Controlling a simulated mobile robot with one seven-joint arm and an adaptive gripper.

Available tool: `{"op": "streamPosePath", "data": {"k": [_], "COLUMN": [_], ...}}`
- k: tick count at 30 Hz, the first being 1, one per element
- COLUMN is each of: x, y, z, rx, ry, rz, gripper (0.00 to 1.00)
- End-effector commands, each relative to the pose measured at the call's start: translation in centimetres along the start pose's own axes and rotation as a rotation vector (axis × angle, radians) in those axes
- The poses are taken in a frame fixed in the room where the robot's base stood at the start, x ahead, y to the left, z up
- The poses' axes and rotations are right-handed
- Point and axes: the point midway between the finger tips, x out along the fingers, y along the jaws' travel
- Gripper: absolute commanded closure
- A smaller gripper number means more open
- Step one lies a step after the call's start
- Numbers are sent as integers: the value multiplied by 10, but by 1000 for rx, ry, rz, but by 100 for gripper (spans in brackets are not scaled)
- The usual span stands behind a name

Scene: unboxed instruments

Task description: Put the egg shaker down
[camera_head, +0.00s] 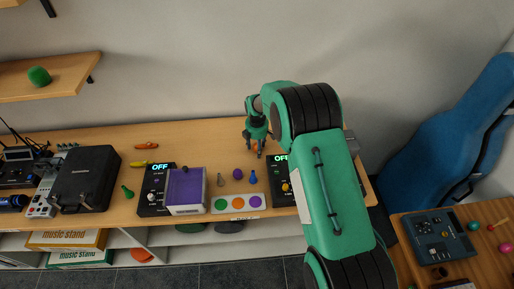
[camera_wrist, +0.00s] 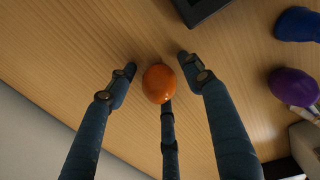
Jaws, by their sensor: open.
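An orange egg shaker (camera_wrist: 159,83) lies between the fingers of my gripper (camera_wrist: 157,66) in the wrist view. It appears to rest on the wooden table. The fingers are spread, with a gap to the egg on the left and right. The third finger is below it in the picture, close to or touching its lower edge; I cannot tell which. In the head view my gripper (camera_head: 258,150) points down low over the back part of the table, and the egg is a small orange patch there, mostly hidden by the fingers.
A purple egg (camera_wrist: 293,86) and a blue object (camera_wrist: 297,24) lie to the right in the wrist view. A black box edge (camera_wrist: 203,8) is at the top.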

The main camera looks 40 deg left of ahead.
Motion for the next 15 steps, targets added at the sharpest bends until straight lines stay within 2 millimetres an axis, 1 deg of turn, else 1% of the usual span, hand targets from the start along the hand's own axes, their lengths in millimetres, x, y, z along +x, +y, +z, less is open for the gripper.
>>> {"op": "streamPosePath", "data": {"k": [8,11,15], "x": [-5,-11,-24], "y": [1,1,1], "z": [0,0,0], "rx": [0,0,0], "ry": [0,0,0], "rz": [1,1,1], "gripper": [49,49,49]}}
